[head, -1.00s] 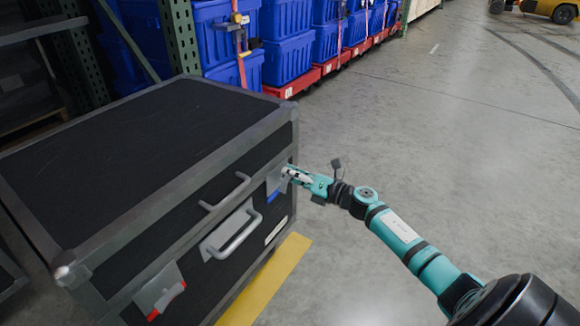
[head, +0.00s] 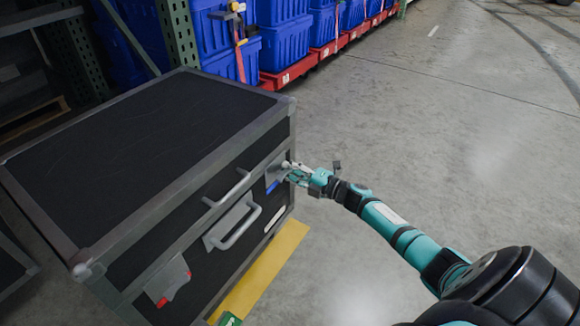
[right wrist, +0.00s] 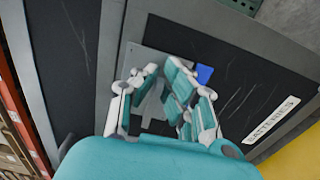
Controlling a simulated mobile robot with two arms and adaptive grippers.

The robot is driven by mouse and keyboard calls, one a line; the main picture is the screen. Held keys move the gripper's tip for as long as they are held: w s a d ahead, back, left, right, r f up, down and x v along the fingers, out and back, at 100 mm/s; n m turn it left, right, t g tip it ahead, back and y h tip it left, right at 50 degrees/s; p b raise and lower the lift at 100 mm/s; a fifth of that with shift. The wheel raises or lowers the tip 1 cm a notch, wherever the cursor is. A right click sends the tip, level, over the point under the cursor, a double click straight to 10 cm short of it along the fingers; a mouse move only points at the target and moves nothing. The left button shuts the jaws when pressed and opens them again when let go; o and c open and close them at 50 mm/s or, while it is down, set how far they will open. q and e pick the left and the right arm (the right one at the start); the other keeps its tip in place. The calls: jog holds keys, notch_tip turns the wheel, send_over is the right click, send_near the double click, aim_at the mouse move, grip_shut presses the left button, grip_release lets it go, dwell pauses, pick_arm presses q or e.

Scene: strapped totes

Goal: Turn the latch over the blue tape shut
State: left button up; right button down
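A black case with grey metal edges (head: 150,142) stands at the left. On its front, near the right corner, is a grey latch (head: 272,173) above a strip of blue tape (head: 272,187). The right wrist view shows the latch plate (right wrist: 150,97) and the blue tape (right wrist: 204,73). My right gripper (head: 290,170) is at the latch. In the wrist view its fingers (right wrist: 162,72) are apart, on either side of part of the latch; I cannot tell whether they touch it. The fingers hide part of the latch.
A second latch with red tape (head: 168,283) and grey handles (head: 236,226) are on the same front. A yellow floor strip (head: 265,270) runs along the case. Blue totes (head: 285,48) stand on red carts behind. The floor to the right is clear.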

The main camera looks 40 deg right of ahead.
jog(key=shift+s+a+f, duration=0.1)
jog(key=shift+a+f, duration=0.05)
jog(key=shift+a, duration=0.2)
jog(key=c, duration=1.5)
grip_release()
jog(key=shift+c, duration=0.2)
jog(key=shift+o, duration=0.5)
jog(key=shift+d, duration=0.1)
jog(key=shift+d, duration=0.1)
jog(key=v, duration=1.1)
jog(key=shift+s+d, duration=0.15)
jog(key=shift+s, duration=0.2)
